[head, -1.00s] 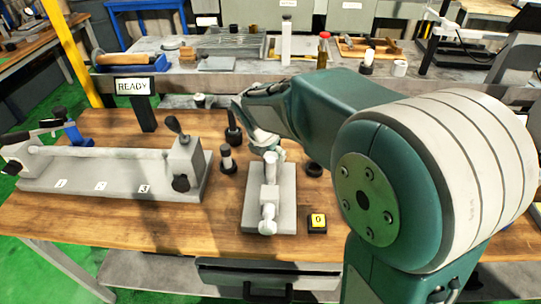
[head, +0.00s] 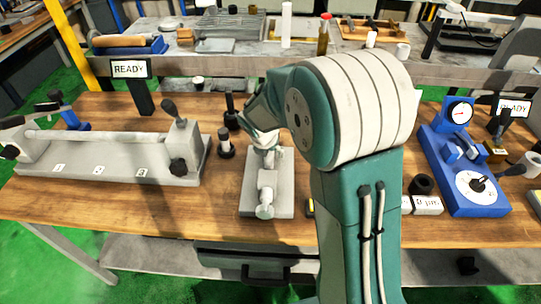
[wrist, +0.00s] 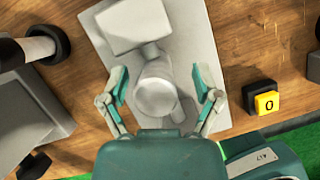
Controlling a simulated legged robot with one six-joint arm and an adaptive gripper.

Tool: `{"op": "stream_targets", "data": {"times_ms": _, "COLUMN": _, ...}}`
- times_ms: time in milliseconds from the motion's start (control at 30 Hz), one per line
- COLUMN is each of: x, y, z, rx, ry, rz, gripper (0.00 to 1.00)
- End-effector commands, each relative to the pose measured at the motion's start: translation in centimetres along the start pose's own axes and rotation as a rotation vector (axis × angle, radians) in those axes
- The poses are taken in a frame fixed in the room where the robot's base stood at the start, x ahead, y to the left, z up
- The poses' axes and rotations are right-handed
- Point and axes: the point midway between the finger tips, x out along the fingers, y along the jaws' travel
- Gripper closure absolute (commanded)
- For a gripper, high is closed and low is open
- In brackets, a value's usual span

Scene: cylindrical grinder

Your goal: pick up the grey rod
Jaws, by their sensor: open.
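A long pale grey rod (head: 95,137) lies level in the grey fixture (head: 110,170) at the left of the bench, held between its two end blocks. My gripper (head: 263,140) is well to the right of this rod, low over a small grey stand (head: 285,205). In the wrist view my gripper (wrist: 163,92) is open, its two fingers on either side of a round grey post (wrist: 157,97) on that stand. I cannot tell whether the fingers touch the post. The long rod is not clearly seen in the wrist view.
Small black-and-white posts (head: 225,145) stand just left of the stand. A yellow "0" block (wrist: 266,102) lies right of it. A blue dial gauge (head: 465,170) is at the right. A READY sign (head: 129,69) stands behind the fixture. My arm covers the middle of the bench.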

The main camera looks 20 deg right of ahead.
Motion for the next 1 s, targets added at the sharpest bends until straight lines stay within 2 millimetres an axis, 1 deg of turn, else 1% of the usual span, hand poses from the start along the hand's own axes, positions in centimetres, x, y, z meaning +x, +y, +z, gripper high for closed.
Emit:
{"op": "stream_targets", "data": {"times_ms": 67, "x": 0.3, "y": 0.1, "z": 0.0, "rx": -0.001, "ry": -0.001, "rz": 0.0, "gripper": 0.18}}
{"op": "stream_targets", "data": {"times_ms": 267, "x": 0.4, "y": -0.1, "z": 0.1, "rx": 0.001, "ry": 0.0, "rz": 0.002, "gripper": 0.18}}
{"op": "stream_targets", "data": {"times_ms": 300, "x": 0.4, "y": -0.1, "z": 0.1, "rx": 0.001, "ry": 0.0, "rz": 0.002, "gripper": 0.36}}
{"op": "stream_targets", "data": {"times_ms": 367, "x": 0.4, "y": -0.2, "z": 0.1, "rx": 0.002, "ry": 0.001, "rz": 0.003, "gripper": 0.63}}
{"op": "stream_targets", "data": {"times_ms": 400, "x": 0.4, "y": -0.2, "z": 0.2, "rx": 0.002, "ry": 0.001, "rz": 0.003, "gripper": 0.81}}
{"op": "stream_targets", "data": {"times_ms": 433, "x": 0.4, "y": -0.2, "z": 0.2, "rx": 0.002, "ry": 0.001, "rz": 0.003, "gripper": 0.94}}
{"op": "stream_targets", "data": {"times_ms": 467, "x": 0.4, "y": -0.2, "z": 0.2, "rx": 0.002, "ry": 0.001, "rz": 0.003, "gripper": 1.0}}
{"op": "stream_targets", "data": {"times_ms": 833, "x": 0.2, "y": 0.2, "z": 0.1, "rx": 0.001, "ry": -0.002, "rz": 0.003, "gripper": 1.0}}
{"op": "stream_targets", "data": {"times_ms": 933, "x": -0.5, "y": 0.8, "z": 0.2, "rx": 0.001, "ry": -0.003, "rz": 0.006, "gripper": 1.0}}
{"op": "stream_targets", "data": {"times_ms": 1000, "x": -1.4, "y": 1.6, "z": 0.3, "rx": 0.0, "ry": -0.004, "rz": 0.007, "gripper": 1.0}}
